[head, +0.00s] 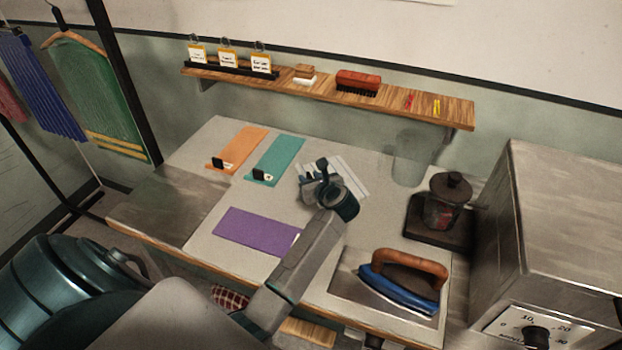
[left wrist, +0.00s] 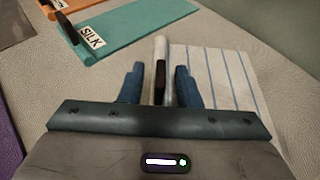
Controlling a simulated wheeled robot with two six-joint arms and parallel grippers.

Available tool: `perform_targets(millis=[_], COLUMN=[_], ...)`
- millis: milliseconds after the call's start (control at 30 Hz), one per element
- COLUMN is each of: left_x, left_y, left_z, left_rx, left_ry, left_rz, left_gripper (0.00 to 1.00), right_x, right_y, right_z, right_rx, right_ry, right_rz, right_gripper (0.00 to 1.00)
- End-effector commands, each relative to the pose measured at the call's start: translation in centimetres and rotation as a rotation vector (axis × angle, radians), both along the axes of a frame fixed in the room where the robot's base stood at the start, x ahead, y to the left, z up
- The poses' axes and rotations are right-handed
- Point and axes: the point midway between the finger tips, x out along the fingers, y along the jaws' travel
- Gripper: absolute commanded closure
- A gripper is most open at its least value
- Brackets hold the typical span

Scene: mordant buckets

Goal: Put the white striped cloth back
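The white striped cloth (head: 356,180) lies flat on the grey table, right of the teal cloth; my left gripper covers part of it in the head view. In the left wrist view the cloth (left wrist: 222,75) has thin blue stripes. A dark block with a pale upright plate (left wrist: 163,68) stands at its near left edge. My left gripper (head: 318,172) is over that edge, its two blue fingers (left wrist: 160,88) apart on either side of the block and plate. A gap shows on the left; contact on the right is unclear. My right gripper is out of view.
Orange (head: 240,146) and teal (head: 277,155) cloths with tags lie to the left, a purple cloth (head: 255,230) nearer. The iron (head: 400,283), a dark jar (head: 440,208) and a grey oven-like box (head: 560,215) are right. A wall shelf (head: 440,109) hangs behind.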

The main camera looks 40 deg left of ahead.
Motion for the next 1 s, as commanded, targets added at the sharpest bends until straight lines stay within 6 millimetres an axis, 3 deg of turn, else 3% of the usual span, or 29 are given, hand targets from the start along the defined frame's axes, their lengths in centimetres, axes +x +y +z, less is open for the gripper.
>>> perform_targets(millis=[200, 700, 1000], left_x=[0.0, -4.8, -5.8], left_y=[0.0, -7.8, -9.5], left_z=[0.6, 4.1, 4.9], left_rx=[0.000, -0.005, 0.000], left_ry=[0.000, -0.001, 0.000], left_rz=[0.000, 0.000, 0.001], left_gripper=[0.70, 0.70, 0.70], right_x=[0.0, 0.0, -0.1], right_y=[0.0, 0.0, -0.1], right_z=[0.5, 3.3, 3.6], right_rx=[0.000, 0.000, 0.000], right_ry=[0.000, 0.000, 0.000], right_rz=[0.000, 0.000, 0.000], right_gripper=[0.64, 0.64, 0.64])
